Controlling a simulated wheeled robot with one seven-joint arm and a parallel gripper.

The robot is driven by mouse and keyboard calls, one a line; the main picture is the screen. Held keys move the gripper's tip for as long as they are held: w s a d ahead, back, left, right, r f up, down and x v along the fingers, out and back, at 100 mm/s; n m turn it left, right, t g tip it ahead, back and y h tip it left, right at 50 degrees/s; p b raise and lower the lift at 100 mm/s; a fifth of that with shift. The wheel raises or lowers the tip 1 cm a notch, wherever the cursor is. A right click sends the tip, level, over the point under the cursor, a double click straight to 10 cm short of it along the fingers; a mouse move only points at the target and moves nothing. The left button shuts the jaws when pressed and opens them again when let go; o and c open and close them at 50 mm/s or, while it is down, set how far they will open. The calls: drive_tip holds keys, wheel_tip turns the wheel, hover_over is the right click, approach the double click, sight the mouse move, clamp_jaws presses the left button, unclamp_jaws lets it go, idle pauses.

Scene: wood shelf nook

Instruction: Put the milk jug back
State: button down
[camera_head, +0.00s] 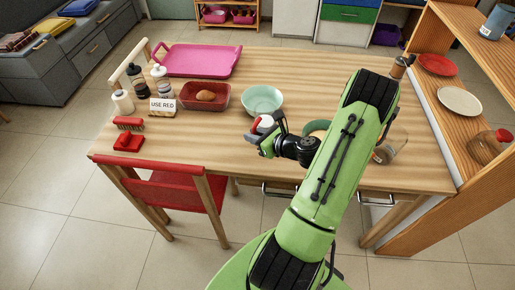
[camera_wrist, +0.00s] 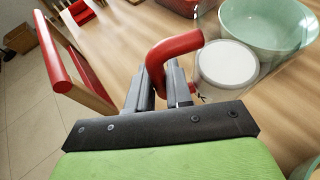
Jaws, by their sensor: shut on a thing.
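My gripper (camera_wrist: 168,95) is shut on the red handle (camera_wrist: 170,55) of the milk jug, seen close up in the wrist view. The jug looks clear-walled, with a round white surface (camera_wrist: 228,64) inside it. In the head view the jug (camera_head: 265,123) shows as a small white and red shape at my gripper (camera_head: 262,138), over the front part of the wooden table. Its lower part is hidden by my gripper, and I cannot tell whether it touches the table.
A mint bowl (camera_head: 263,99) stands just behind the jug, with a red dish (camera_head: 221,100) to its left. A sign (camera_head: 163,106) reads "USE RED". A glass vessel (camera_head: 392,146) stands right of my arm. The right shelf holds plates (camera_head: 459,100). A red chair (camera_head: 170,190) is at the front.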

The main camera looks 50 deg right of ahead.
drive_tip(key=shift+f+b, duration=0.75)
drive_tip(key=shift+f, duration=1.65)
drive_tip(key=shift+f, duration=0.2)
drive_tip(key=c, duration=1)
unclamp_jaws()
drive_tip(key=shift+c, duration=0.2)
